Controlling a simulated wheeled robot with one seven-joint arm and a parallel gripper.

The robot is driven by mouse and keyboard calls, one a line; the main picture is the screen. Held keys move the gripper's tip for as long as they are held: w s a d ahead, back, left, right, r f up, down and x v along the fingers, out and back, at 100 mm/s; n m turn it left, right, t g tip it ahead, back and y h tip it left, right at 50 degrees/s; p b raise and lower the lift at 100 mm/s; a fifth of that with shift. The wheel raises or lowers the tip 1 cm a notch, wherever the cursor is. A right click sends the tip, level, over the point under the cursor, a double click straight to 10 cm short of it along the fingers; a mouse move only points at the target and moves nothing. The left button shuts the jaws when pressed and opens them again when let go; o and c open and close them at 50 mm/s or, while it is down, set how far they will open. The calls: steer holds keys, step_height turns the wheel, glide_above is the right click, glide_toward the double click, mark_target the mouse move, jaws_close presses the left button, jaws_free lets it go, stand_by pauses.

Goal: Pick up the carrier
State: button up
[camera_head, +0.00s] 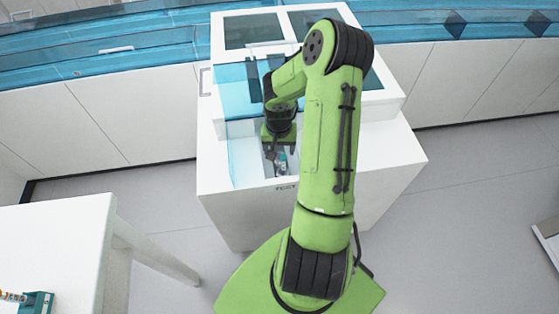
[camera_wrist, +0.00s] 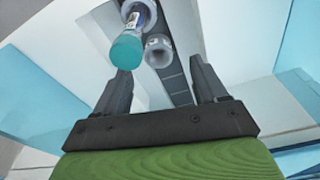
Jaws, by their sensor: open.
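In the wrist view a tube with a teal cap (camera_wrist: 128,46) and a clear, labelled body points its cap toward the camera. Beside it is a small grey, ring-shaped piece with an open top (camera_wrist: 158,50), which looks like the carrier. I cannot tell whether the tube sits in a carrier of its own. My gripper (camera_wrist: 158,68) is open, with its two dark fingers apart and nothing held between them. The tube and the grey piece lie beyond the fingertips, the tube toward the left finger. In the head view my gripper (camera_head: 273,151) reaches into the white machine's front opening.
The white machine (camera_head: 240,200) has blue clear panels (camera_head: 240,148) beside the opening. In the wrist view a dark track (camera_wrist: 174,80) runs between pale walls close to the fingers. A white table (camera_head: 55,245) stands at the lower left, with grey floor (camera_head: 165,215) between.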

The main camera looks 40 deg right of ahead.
steer(key=f, duration=0.3)
steer(key=f+b, duration=0.1)
steer(key=f, duration=0.1)
steer(key=shift+w+d+f, duration=0.1)
steer(key=shift+w+d, duration=0.1)
steer(key=shift+d, duration=0.15)
steer(key=c, duration=0.9)
